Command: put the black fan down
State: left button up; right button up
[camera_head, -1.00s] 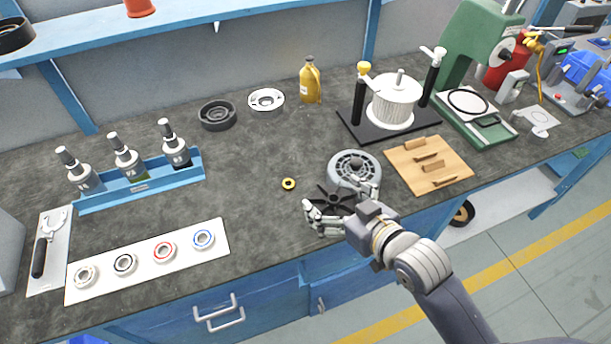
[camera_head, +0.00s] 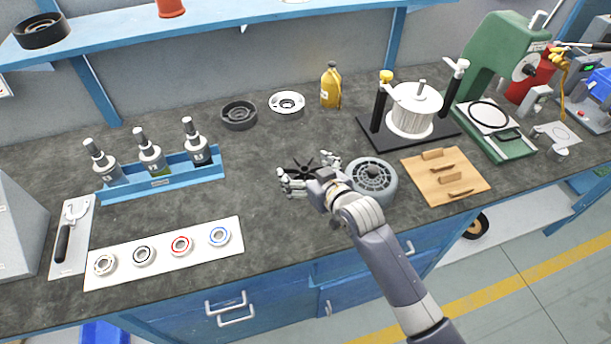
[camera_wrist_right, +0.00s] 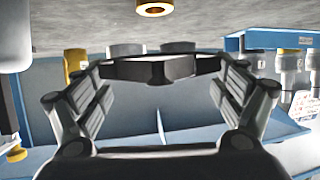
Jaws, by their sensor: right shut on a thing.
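The black fan (camera_head: 302,171) is held between the fingers of my right gripper (camera_head: 308,170), over the middle of the bench, left of the round grey vented housing (camera_head: 372,178). In the right wrist view the fan (camera_wrist_right: 150,69) shows edge-on as a dark flat shape between the two fingers of the right gripper (camera_wrist_right: 160,85). It seems to be just above the bench top (camera_head: 262,215); I cannot tell the exact gap. A small brass ring (camera_wrist_right: 155,8) lies on the bench in the wrist view; the head view does not show it. My left gripper is not in view.
A wooden board (camera_head: 470,188) lies right of the housing. A white strip with several bearings (camera_head: 200,262) and a blue bottle rack (camera_head: 120,193) are at left. A dark ring part (camera_head: 238,115), white flange (camera_head: 287,104) and yellow bottle (camera_head: 331,88) stand at the back. Bench left of the gripper is clear.

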aim_at(305, 178)
jog(key=shift+s+f, duration=0.1)
jog(key=shift+f, duration=1.35)
jog(key=shift+f, duration=0.65)
jog(key=o, duration=0.6)
jog(key=shift+r, duration=0.65)
jog(key=v, duration=1.2)
jog(key=shift+d, duration=0.1)
